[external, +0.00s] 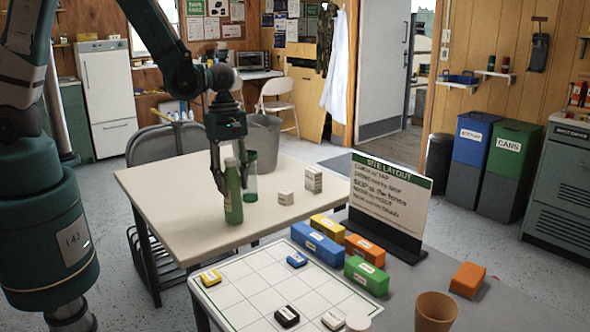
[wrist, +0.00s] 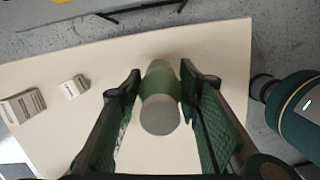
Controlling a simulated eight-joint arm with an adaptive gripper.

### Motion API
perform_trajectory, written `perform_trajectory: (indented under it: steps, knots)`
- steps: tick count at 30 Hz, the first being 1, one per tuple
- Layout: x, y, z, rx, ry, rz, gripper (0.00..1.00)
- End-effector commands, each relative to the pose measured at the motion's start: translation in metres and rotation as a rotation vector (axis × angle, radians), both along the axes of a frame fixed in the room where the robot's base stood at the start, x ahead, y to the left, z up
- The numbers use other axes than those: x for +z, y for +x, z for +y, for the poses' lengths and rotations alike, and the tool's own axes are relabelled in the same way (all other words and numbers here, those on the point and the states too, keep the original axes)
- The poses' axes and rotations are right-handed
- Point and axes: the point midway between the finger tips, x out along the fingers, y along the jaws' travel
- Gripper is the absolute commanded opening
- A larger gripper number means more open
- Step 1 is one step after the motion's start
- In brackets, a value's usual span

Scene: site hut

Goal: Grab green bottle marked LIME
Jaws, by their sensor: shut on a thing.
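The green bottle (external: 233,195) is upright at the near part of the beige table (external: 160,190); I cannot tell whether its base touches the top. No LIME lettering is readable. My gripper (external: 231,190) points down with its fingers on either side of the bottle, shut on it. In the wrist view the bottle (wrist: 160,80) shows from above, its round grey top (wrist: 160,115) between the two fingers (wrist: 160,85). A green translucent piece right behind the bottle in the external view is partly hidden; I cannot tell what it is.
Two small white boxes (external: 313,180) (external: 285,197) stand on the table to the right. A grey bin (external: 265,135) is behind. In front are a gridded board (external: 275,290), coloured blocks (external: 317,243), a SITE LAYOUT sign (external: 390,200) and a brown cup (external: 436,312).

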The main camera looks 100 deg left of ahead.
Motion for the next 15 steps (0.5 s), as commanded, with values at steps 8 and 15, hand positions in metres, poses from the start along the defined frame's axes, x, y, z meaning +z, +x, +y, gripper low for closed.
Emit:
perform_trajectory:
  steps: [8, 15]
  knots:
    - [0.026, 0.000, 0.000, 0.000, 0.000, 0.000, 0.24]
    - [0.056, 0.000, 0.000, 0.000, 0.000, 0.000, 0.24]
